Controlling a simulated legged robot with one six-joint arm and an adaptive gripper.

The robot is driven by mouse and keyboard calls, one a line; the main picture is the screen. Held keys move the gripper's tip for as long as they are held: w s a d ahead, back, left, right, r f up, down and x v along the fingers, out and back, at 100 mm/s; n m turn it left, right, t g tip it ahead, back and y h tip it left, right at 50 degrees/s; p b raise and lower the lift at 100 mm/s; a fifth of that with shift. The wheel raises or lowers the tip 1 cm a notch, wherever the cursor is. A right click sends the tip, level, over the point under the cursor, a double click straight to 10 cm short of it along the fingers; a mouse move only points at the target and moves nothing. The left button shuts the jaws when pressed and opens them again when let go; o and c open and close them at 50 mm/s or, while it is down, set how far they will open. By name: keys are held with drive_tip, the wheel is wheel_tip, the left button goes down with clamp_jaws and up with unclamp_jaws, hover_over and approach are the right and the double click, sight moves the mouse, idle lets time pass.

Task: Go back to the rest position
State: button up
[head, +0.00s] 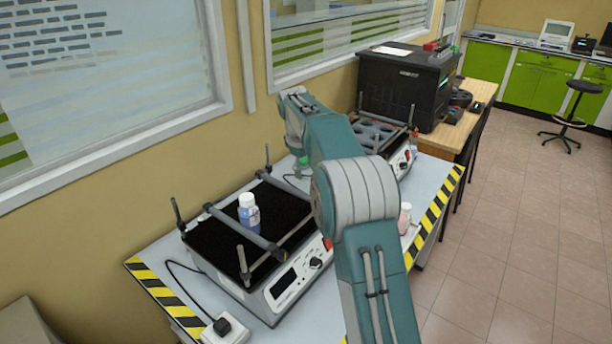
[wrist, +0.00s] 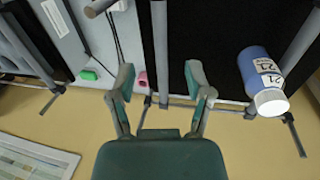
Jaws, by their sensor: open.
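My gripper (wrist: 160,72) is open in the wrist view. Its two fingers stand apart with nothing between them. In the head view my teal and grey arm reaches up over the table, and I cannot clearly make out the fingers there. A blue bottle with a white cap (head: 249,216) stands on the black platform of the near shaker (head: 289,284). In the wrist view the bottle (wrist: 262,75) is to the right of my gripper, apart from it, with "21" on its label.
A second shaker (head: 404,163) and a black machine (head: 402,88) are farther back along the wall. A pinkish bottle (head: 405,219) is partly hidden near the striped table edge (head: 436,212). Bars and posts rise around the near platform.

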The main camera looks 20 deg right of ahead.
drive_tip(key=shift+r, duration=0.1)
idle(0.3)
drive_tip(key=s+a+r+m+t, duration=0.1)
drive_tip(key=s+a+r+m, duration=0.15)
drive_tip(key=s+r, duration=0.55)
drive_tip(key=s+a+r+m+t, duration=0.1)
drive_tip(key=s+a+r, duration=0.2)
drive_tip(key=s, duration=0.8)
drive_tip(key=s+a+f+m+t+y, duration=0.1)
drive_tip(key=s+f, duration=0.2)
drive_tip(key=s, duration=0.8)
drive_tip(key=s+a+f+m+t, duration=0.1)
drive_tip(key=s+a+f+m, duration=0.1)
drive_tip(key=s, duration=0.9)
drive_tip(key=shift+a+f+y, duration=0.25)
drive_tip(key=shift+f+y, duration=0.15)
drive_tip(key=shift+f, duration=0.45)
